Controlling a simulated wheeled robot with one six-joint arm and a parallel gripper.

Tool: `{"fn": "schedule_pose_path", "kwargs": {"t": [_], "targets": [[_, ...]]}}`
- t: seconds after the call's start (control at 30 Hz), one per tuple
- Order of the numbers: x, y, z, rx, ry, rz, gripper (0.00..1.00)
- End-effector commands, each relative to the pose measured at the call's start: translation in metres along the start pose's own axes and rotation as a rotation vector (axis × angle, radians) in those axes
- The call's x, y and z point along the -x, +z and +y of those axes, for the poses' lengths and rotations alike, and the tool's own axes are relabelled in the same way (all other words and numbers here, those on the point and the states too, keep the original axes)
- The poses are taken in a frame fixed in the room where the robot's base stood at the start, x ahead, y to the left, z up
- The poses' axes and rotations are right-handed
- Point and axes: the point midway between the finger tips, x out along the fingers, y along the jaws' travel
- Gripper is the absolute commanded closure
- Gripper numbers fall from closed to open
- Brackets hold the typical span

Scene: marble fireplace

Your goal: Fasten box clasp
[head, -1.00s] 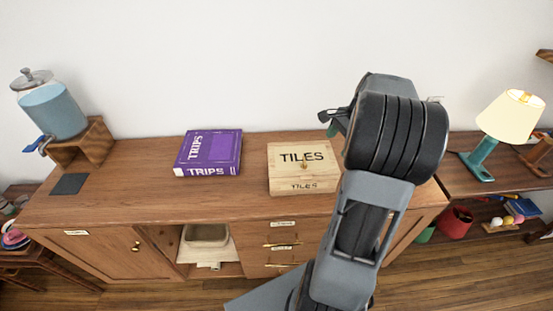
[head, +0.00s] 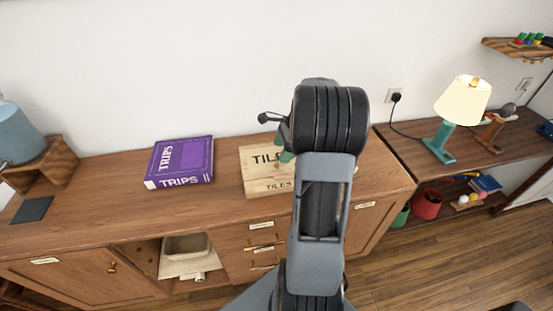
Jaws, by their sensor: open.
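The light wooden box (head: 257,184) marked "TILES" stands on the brown sideboard, right of its middle. Its lid looks down. A small brass-coloured clasp (head: 276,166) shows on the box beside my arm, too small to tell whether it is fastened. My gripper (head: 284,146) is open, at the upper left of my arm's dark joint, and appears over or behind the back of the box.
A purple "TRIPS" box (head: 180,163) lies left of the tiles box, with bare wood between them. The sideboard (head: 120,216) has clear room in front. A blue-filled dispenser (head: 15,135) stands far left. A lit lamp (head: 461,102) stands on the right table.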

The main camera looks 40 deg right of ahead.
Motion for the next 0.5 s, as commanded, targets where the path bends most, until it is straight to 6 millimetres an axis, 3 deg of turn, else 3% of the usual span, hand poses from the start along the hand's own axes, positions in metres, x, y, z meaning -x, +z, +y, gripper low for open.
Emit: {"fn": "schedule_pose_path", "kwargs": {"t": [0.2,0.5], "targets": [[-0.031,0.0,0.0,0.001,0.003,-0.001,0.26],[-0.046,0.0,0.0,0.001,0.001,0.0,0.26]]}}
